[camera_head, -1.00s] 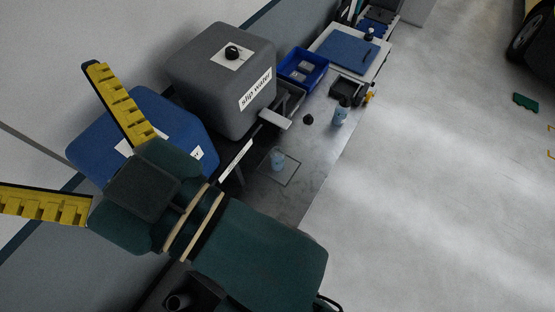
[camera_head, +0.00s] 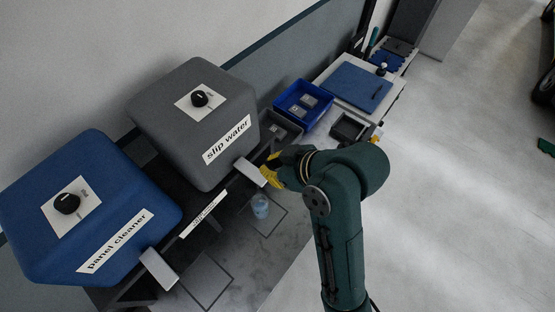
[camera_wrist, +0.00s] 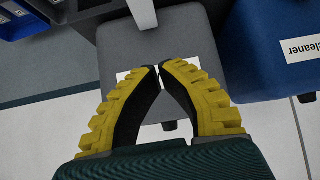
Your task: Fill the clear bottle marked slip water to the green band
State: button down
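A small pale-blue clear bottle (camera_head: 261,206) stands upright on an outlined square of the bench, just below the spout (camera_head: 249,172) of the grey slip water tank (camera_head: 183,112). Its marking and green band are too small to read, and its fill level cannot be told. The tank has a black knob (camera_head: 200,99) on a white plate. My gripper (camera_head: 266,174) is beside the spout, above and right of the bottle. In the wrist view its yellow fingers (camera_wrist: 159,68) meet almost tip to tip, with nothing seen between them, in front of the grey tank (camera_wrist: 190,30).
A blue panel cleaner tank (camera_head: 100,185) with its own knob (camera_head: 67,203) and spout (camera_head: 158,268) stands at left. Blue trays (camera_head: 303,103), a blue mat (camera_head: 357,86) and a dark tray (camera_head: 349,128) lie farther back. My arm crosses the bench's right side.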

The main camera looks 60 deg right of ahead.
jog(key=shift+s+d+f+m+h, duration=0.15)
jog(key=shift+s+d+f+m, duration=0.1)
jog(key=shift+s+d, duration=0.2)
jog(key=shift+s+d+f+m+h, duration=0.2)
jog(key=shift+s+d, duration=0.15)
jog(key=shift+s, duration=0.2)
jog(key=p, duration=0.2)
send_over(256, 172)
jog(key=s, duration=0.3)
jog(key=f, duration=0.7)
jog(key=shift+w+a, duration=0.2)
jog(key=shift+w, duration=0.05)
notch_tip(256, 172, down, 4)
jog(key=shift+r+p, duration=0.2)
jog(key=shift+p, duration=0.15)
jog(key=shift+f, duration=0.3)
